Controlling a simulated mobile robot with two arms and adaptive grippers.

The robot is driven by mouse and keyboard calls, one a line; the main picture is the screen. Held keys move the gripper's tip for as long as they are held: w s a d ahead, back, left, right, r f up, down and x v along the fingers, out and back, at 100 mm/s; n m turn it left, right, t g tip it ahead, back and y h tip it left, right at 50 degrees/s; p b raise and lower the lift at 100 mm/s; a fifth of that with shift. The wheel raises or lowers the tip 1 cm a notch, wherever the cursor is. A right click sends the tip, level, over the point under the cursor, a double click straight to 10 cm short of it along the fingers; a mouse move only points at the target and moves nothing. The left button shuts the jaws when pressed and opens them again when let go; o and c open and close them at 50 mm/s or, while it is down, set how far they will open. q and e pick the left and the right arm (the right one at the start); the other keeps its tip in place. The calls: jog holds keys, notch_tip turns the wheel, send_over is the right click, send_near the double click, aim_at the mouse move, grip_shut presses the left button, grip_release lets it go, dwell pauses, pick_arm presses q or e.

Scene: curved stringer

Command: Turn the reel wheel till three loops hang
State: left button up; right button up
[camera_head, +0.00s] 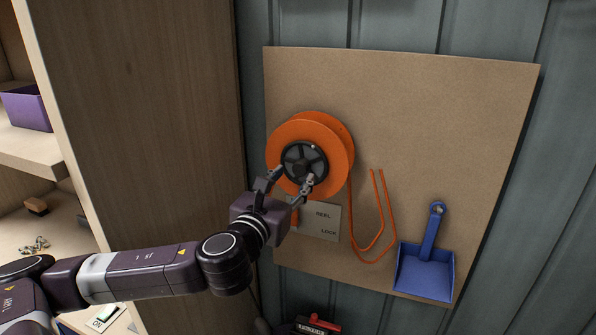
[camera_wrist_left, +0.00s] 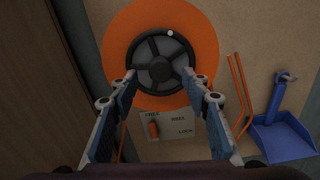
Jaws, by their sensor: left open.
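The orange reel (camera_head: 335,140) is mounted on a brown board, with a black spoked wheel (camera_head: 304,160) at its front. In the left wrist view the wheel (camera_wrist_left: 160,63) has a pale dot near the top of its rim. My left gripper (camera_head: 290,181) is open, its fingertips at the lower part of the wheel on either side; I cannot tell whether they touch it. Orange cord (camera_head: 383,200) hangs right of the reel in closely nested strands with a rounded bottom. A plate (camera_wrist_left: 175,123) marked FREE, REEL and LOCK sits below, its orange lever (camera_wrist_left: 153,130) by FREE. My right gripper is out of view.
A blue dustpan (camera_head: 425,270) hangs right of the cord. The board (camera_head: 450,120) is bare at upper right. A brown cabinet side (camera_head: 150,120) stands close on the left, with shelves holding a purple bin (camera_head: 25,108). A red-topped object (camera_head: 318,325) lies below the board.

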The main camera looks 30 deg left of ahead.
aim_at(299, 170)
pick_arm(q)
jog(key=shift+p+x, duration=0.55)
jog(key=shift+x, duration=1.55)
jog(key=shift+c, duration=0.2)
jog(key=c, duration=1.1)
